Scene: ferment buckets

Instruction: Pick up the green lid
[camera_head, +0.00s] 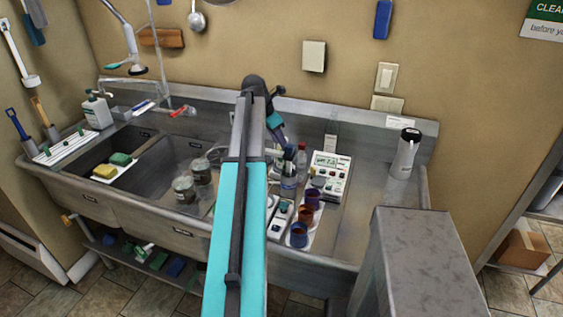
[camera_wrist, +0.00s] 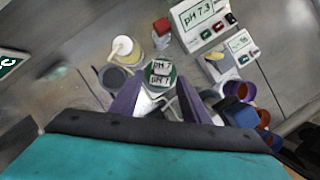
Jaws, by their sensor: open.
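A round green piece (camera_wrist: 174,73), which looks like the green lid, shows in the wrist view, with white labels reading pH over it. I cannot tell whether it sits on a bottle. My gripper (camera_wrist: 161,80) is open, its two purple fingers on either side of the green piece. The frames do not show whether they touch it. Nothing is clearly held. In the head view my arm hides much of this part of the sink bench, and I cannot make out the lid there.
A pH meter (camera_head: 327,175) stands right of the bottles, with coloured cups (camera_head: 298,235) in front. A yellowish bottle with a white cap (camera_wrist: 125,48) and a red-capped bottle (camera_wrist: 162,27) stand close by. Glass jars (camera_head: 184,188) stand left of my arm in the sink.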

